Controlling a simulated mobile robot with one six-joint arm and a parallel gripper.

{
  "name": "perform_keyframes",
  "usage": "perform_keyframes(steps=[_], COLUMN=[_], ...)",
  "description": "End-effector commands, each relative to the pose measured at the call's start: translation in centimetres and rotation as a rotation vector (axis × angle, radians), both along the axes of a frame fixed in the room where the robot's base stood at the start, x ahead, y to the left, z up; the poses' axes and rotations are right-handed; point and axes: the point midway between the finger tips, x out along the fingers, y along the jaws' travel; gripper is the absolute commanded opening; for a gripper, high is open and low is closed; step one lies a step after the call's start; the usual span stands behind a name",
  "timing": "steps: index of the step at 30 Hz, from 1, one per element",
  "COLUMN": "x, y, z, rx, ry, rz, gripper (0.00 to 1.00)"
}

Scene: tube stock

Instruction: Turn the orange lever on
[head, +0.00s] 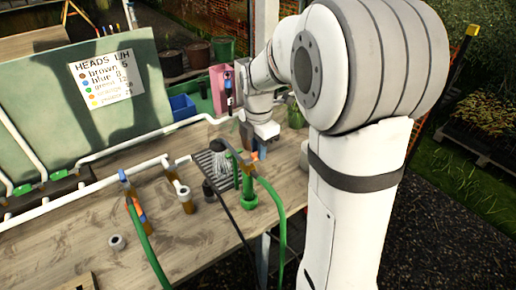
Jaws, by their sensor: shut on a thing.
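My gripper (259,147) reaches down over the far right part of the wooden bench, beside the green hose fitting. An orange piece, which looks like the orange lever (251,157), shows right at the fingertips. The gripper is shut on it, though the fingers are small and partly hidden. A green upright fitting (249,190) with a green hose stands just in front of the gripper. The lever's exact angle is too small to tell.
Another upright pipe (130,190) with a blue top and green hose stands left on the bench (190,250). A short capped pipe (183,196), a grey ring (117,242) and a dark rack (212,165) are nearby. White pipework runs behind. The front bench is mostly clear.

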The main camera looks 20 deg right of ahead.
Motion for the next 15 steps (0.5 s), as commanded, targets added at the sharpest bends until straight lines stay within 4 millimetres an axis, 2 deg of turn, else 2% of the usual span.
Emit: perform_keyframes(steps=[5, 6, 13, 15], x=[-0.04, -0.04, -0.03, -0.02], y=[0.01, 0.01, -0.01, -0.01], z=[-0.04, -0.04, -0.03, -0.02], rx=[0.001, 0.001, 0.0, 0.0], ry=[0.001, 0.001, 0.001, 0.001], rz=[-0.001, -0.001, -0.002, -0.002], gripper=[0.0, 0.17, 0.36, 0.38])
